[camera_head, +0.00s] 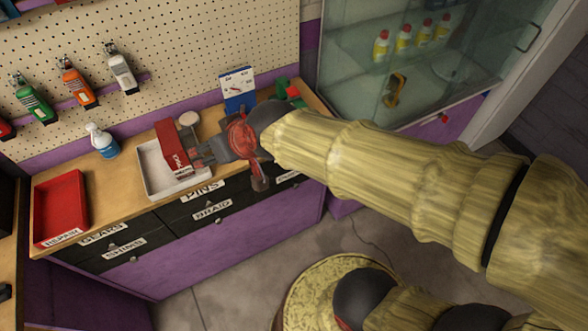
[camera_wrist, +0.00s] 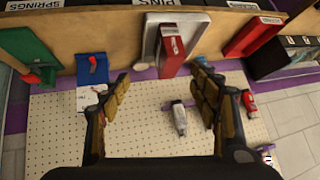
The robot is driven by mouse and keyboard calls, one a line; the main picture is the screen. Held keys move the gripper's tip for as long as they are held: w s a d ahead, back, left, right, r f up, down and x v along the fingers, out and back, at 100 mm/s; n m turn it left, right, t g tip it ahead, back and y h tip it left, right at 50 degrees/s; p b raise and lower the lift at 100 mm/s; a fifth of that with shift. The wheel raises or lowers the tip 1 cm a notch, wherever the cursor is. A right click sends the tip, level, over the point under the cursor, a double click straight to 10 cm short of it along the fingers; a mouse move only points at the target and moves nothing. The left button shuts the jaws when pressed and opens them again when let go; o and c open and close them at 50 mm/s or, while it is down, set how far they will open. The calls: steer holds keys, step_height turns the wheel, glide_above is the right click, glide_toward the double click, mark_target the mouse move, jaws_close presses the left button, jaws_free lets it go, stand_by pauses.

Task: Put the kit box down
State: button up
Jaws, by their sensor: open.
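The kit box (camera_head: 171,143) is a red box with a white label on its side. It stands in or over the pale grey tray (camera_head: 151,178) on the counter; its exact contact with the tray floor is hidden. In the wrist view the red box (camera_wrist: 173,50) shows with the tray rim (camera_wrist: 149,38) around it. My gripper (camera_head: 199,155) is just right of the box. In the wrist view my gripper (camera_wrist: 162,74) has its fingers spread wide, with the box lying just beyond the fingertips and no finger visibly touching it.
A red tray labelled REPAIR (camera_head: 62,205) stands at the counter's left end. A white and blue bottle (camera_head: 102,141) stands behind the tray. A blue holder with a card (camera_head: 239,100) and a green item (camera_head: 283,89) are to the right.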

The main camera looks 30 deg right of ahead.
steer(key=s+d+r+m+g+h, duration=0.1)
steer(key=s+d+g+h, duration=0.1)
steer(key=s+d, duration=0.9)
steer(key=s+h, duration=0.1)
steer(key=s, duration=0.2)
steer(key=shift+s+g, duration=0.3)
steer(key=shift+s, duration=0.05)
